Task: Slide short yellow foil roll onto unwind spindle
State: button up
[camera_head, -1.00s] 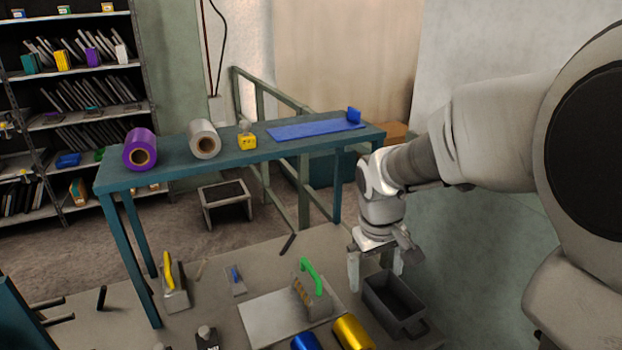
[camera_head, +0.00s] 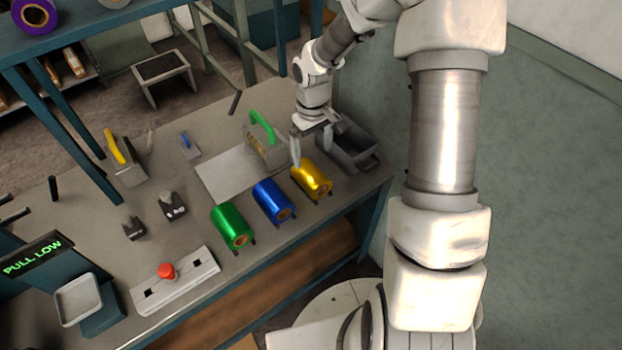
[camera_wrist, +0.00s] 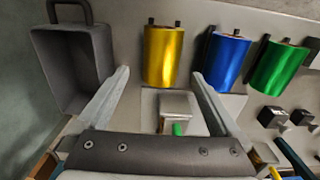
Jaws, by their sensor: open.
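The short yellow foil roll (camera_head: 311,181) lies on the workbench at the right end of a row of rolls. It also shows in the wrist view (camera_wrist: 163,55), ahead of and between my fingers. My gripper (camera_head: 311,148) is open and empty, above and just behind the yellow roll in the head view. Its two fingers show in the wrist view (camera_wrist: 160,82), apart, with the roll beyond their tips. Dark pegs (camera_head: 8,205) stick out at the left edge of the head view; I cannot tell whether one is the unwind spindle.
A blue roll (camera_head: 273,200) and a green roll (camera_head: 232,226) lie left of the yellow one. A grey bin (camera_head: 347,145) stands close to the right of my gripper. A green-handled block (camera_head: 265,140) is close on the left. A red button panel (camera_head: 175,285) is at the front.

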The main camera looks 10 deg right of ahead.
aim_at(311, 170)
jog(key=f, duration=0.5)
jog(key=f+b, duration=0.1)
jog(key=f, duration=0.4)
jog(key=shift+a+f+b, duration=0.2)
jog(key=shift+f+b, duration=0.05)
jog(key=shift+b, duration=0.05)
jog(key=shift+c, duration=0.3)
jog(key=shift+r, duration=0.1)
jog(key=c, duration=1.4)
